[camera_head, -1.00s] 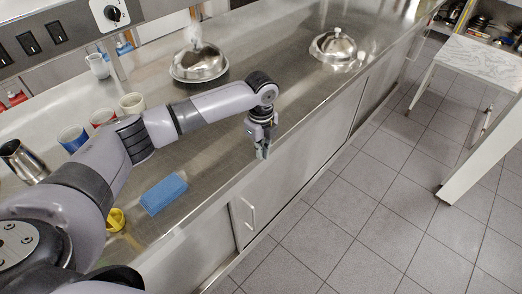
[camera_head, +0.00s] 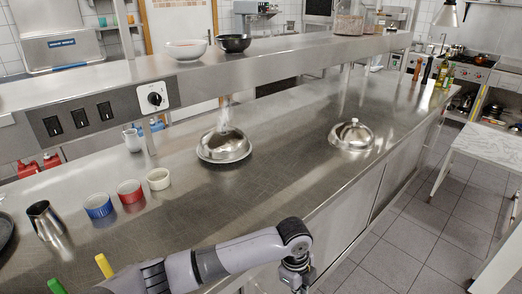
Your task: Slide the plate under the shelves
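Two shiny domed metal covers stand on the steel counter (camera_head: 270,165). The left one (camera_head: 224,145) has a plate rim (camera_head: 222,159) showing under it and stands close to the raised steel shelf (camera_head: 240,72). The right one (camera_head: 352,134) stands farther right, out in front of the shelf; whether a plate lies under it is hard to tell. My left gripper (camera_head: 296,284) hangs at the counter's front edge, at the bottom of the view, well short of both covers. Its fingertips are cut off or too small to read. My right gripper is not in view.
A white bowl (camera_head: 186,50) and a black bowl (camera_head: 233,43) stand on the shelf. Blue (camera_head: 98,206), red (camera_head: 130,191) and white (camera_head: 159,179) ramekins and a metal jug (camera_head: 46,220) stand at left. The counter between the covers is clear.

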